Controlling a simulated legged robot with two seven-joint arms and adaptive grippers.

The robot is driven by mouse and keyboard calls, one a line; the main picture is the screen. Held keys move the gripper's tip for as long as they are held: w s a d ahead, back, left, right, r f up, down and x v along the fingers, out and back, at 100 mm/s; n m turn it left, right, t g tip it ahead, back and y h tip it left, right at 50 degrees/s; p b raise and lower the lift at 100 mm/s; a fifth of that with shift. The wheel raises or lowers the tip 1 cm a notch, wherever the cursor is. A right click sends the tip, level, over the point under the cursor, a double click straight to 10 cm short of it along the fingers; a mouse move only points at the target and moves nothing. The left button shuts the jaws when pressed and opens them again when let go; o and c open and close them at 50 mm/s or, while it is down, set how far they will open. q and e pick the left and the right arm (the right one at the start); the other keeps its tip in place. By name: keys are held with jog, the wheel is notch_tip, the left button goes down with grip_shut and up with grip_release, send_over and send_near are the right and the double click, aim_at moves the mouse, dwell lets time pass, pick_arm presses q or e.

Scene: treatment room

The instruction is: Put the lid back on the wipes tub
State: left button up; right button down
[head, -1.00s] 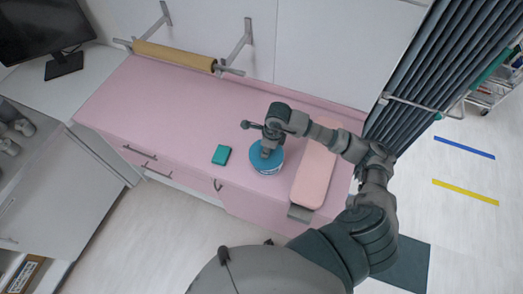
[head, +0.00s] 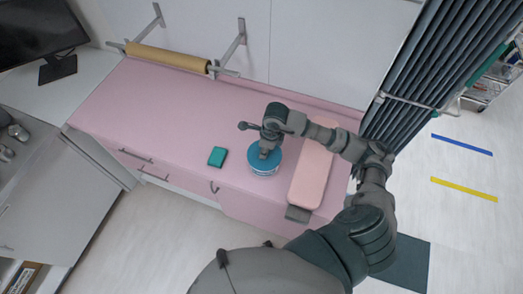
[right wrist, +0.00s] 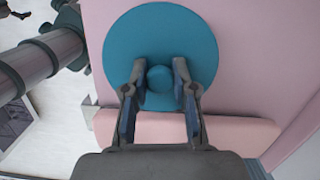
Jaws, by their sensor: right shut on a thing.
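The round blue lid (head: 257,161) has a small knob (right wrist: 160,78) in its middle. My right gripper (head: 264,153) is shut on this knob from above, with one finger on each side of it in the right wrist view (right wrist: 159,80). The wipes tub (head: 263,172) shows as a pale band directly under the lid, near the front edge of the pink counter. The lid looks level and lined up with the tub. I cannot tell whether it is fully seated. The lid hides the tub's opening. My left gripper is not clearly in view.
A teal box (head: 217,157) lies left of the tub on the pink counter (head: 160,110). A long pink cushion (head: 311,178) lies close on the right. A yellow roll (head: 167,56) on a bar is at the back. The counter's left part is clear.

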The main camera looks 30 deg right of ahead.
jog(key=shift+d, duration=0.2)
jog(key=shift+a, duration=0.15)
jog(key=shift+a+r, duration=0.1)
jog(key=shift+a, duration=0.55)
jog(key=shift+d, duration=0.7)
jog(key=c, duration=1.1)
grip_release()
jog(key=shift+o, duration=1.3)
jog(key=shift+a, duration=0.45)
jog(key=o, duration=0.5)
jog(key=shift+a, duration=0.1)
pick_arm(q)
jog(key=shift+d+f, duration=0.1)
jog(key=shift+f, duration=0.2)
pick_arm(e)
jog(key=shift+d, duration=0.25)
